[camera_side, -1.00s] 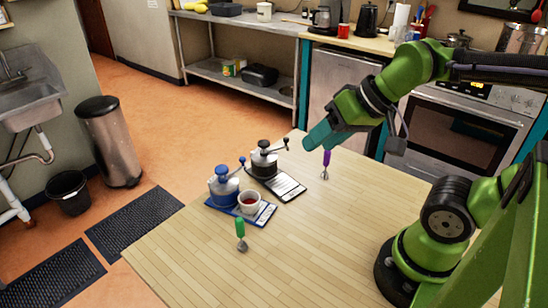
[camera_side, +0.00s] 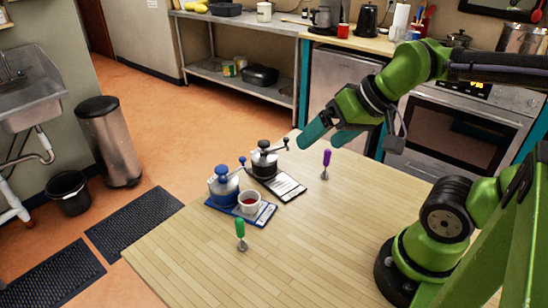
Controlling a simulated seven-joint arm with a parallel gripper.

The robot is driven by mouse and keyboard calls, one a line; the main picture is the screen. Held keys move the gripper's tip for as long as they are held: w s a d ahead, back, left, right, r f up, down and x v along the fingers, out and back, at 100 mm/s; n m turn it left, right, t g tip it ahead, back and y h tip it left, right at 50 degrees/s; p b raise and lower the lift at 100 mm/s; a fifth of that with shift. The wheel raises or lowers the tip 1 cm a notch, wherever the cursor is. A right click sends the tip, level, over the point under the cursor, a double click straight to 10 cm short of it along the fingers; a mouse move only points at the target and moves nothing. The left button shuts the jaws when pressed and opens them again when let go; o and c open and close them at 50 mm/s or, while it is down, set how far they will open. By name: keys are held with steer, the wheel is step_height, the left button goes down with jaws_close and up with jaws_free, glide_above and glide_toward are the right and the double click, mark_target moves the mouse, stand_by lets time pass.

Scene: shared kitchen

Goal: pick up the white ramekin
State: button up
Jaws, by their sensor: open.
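The white ramekin (camera_side: 249,202) sits upright on the blue tray (camera_side: 263,214) on the wooden table, with something dark red inside it. It stands just right of the blue grinder (camera_side: 223,186). My gripper (camera_side: 325,136) is open and empty, its two teal fingers spread apart. It is in the air above the far part of the table, up and to the right of the ramekin and well apart from it.
A black grinder (camera_side: 264,160) stands by a dark tray (camera_side: 289,188) behind the ramekin. A green-handled tool (camera_side: 240,232) stands in front of the blue tray, and a purple-handled tool (camera_side: 326,161) stands below my gripper. The table's front and middle (camera_side: 310,245) are clear.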

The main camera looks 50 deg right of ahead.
steer(key=w+d+f+n+g+h, duration=0.1)
steer(key=w+d+f+g, duration=0.15)
steer(key=w+f, duration=0.3)
steer(key=shift+w+a+f+n+t+y, duration=0.15)
steer(key=shift+w+a+f+n+y, duration=0.15)
steer(key=shift+w+a+f+n, duration=1)
steer(key=shift+w+a+f+n+t+y, duration=0.15)
steer(key=shift+w+a+f+n+y, duration=0.25)
steer(key=shift+w+f+n, duration=1.65)
steer(key=shift+w+a+f+n+t+y, duration=0.2)
steer(key=shift+w+a+f+n, duration=0.7)
steer(key=shift+f, duration=1.5)
steer(key=shift+x, duration=0.8)
